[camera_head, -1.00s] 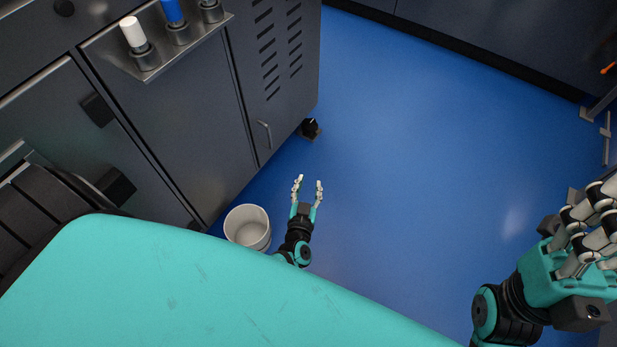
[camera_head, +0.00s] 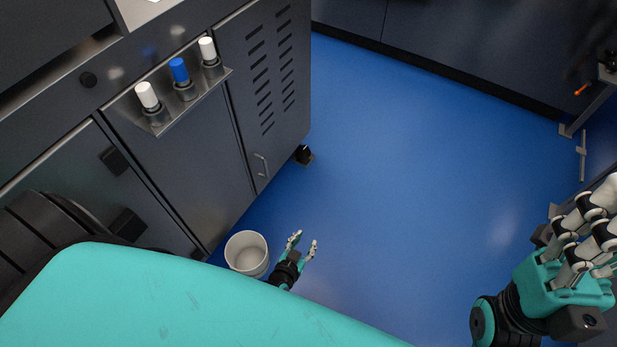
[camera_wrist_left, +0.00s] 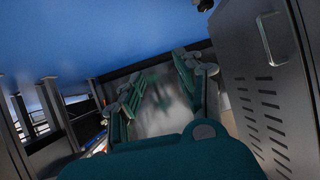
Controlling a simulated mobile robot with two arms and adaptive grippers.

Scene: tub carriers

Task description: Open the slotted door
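The slotted door (camera_head: 279,118) is a dark grey cabinet door with rows of slots, at the upper middle in the head view. It looks shut. Its thin metal handle (camera_head: 262,166) is near the bottom corner. In the left wrist view the door (camera_wrist_left: 242,75) is at the right, with its handle (camera_wrist_left: 270,38) at the top. My left gripper (camera_head: 304,243) is open and empty, below the handle in the head view and apart from it. Its spread fingers also show in the left wrist view (camera_wrist_left: 165,90). My right gripper (camera_head: 592,225) is at the right edge, far from the door; its finger gap is unclear.
A white bin (camera_head: 246,253) stands on the floor beside my left gripper. A small shelf (camera_head: 183,101) with white- and blue-capped holders juts from the cabinet. A caster (camera_head: 304,155) sits under the cabinet corner. The blue floor (camera_head: 420,170) is clear to the right.

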